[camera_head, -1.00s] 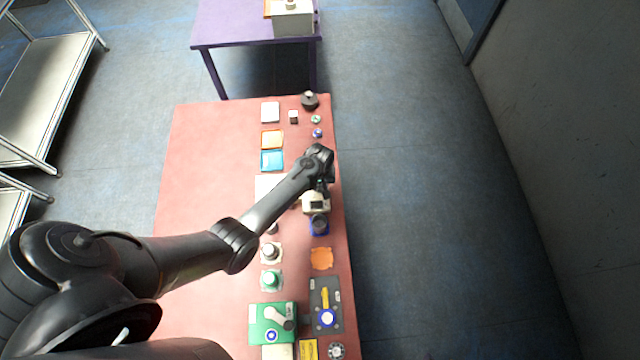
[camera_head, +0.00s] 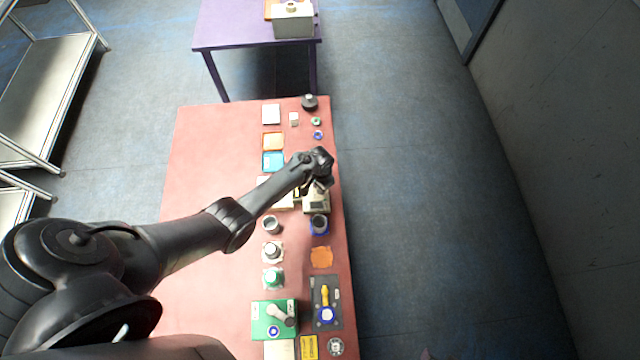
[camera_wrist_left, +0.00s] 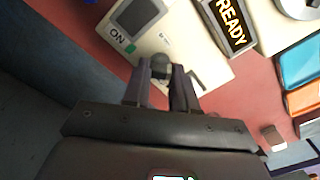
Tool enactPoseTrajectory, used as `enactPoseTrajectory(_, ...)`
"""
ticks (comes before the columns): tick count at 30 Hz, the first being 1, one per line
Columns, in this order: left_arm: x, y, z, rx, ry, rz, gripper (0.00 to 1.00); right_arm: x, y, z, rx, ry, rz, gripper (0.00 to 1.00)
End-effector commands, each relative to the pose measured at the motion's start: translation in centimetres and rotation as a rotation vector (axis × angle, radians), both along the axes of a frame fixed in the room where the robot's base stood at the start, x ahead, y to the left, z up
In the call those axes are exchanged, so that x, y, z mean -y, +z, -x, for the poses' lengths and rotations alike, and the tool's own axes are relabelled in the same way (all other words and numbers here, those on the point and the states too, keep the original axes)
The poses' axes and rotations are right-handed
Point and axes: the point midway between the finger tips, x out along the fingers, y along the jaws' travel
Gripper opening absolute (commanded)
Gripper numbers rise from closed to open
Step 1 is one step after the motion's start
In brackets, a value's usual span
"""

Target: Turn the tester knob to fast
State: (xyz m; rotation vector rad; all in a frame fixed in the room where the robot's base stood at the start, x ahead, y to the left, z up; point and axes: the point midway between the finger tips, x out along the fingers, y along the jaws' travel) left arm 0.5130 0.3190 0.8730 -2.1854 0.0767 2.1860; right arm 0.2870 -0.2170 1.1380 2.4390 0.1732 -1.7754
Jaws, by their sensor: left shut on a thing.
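The tester is a cream box (camera_head: 317,205) near the right edge of the red table in the head view. In the left wrist view the cream tester (camera_wrist_left: 122,20) shows a grey-green screen and an "ON" label. Its dark round knob (camera_wrist_left: 160,63) sits at my fingertips. My left gripper (camera_wrist_left: 160,76) is shut on the knob, with one dark finger on each side. In the head view the left gripper (camera_head: 320,187) is over the tester's far end, and the knob is hidden there. Any fast marking cannot be read. My right gripper is not in view.
A black sign reading READY (camera_wrist_left: 232,25) stands beside the tester. A dark cup on a blue base (camera_head: 319,223) is just nearer. Orange (camera_head: 273,140) and blue (camera_head: 273,161) trays lie farther off. The table's left half (camera_head: 205,180) is mostly clear.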

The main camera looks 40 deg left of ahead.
Motion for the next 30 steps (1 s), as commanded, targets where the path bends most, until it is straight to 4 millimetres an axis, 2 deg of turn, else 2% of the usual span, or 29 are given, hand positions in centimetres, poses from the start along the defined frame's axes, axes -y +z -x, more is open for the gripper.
enactPoseTrajectory(18, -0.07, -0.01, -0.03, 0.0, -0.533, -0.001, 0.0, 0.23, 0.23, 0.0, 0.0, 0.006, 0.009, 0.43)
enactPoseTrajectory(30, -0.04, -0.05, 0.03, -0.001, -0.685, -0.001, 0.0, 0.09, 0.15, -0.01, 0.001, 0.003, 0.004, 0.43)
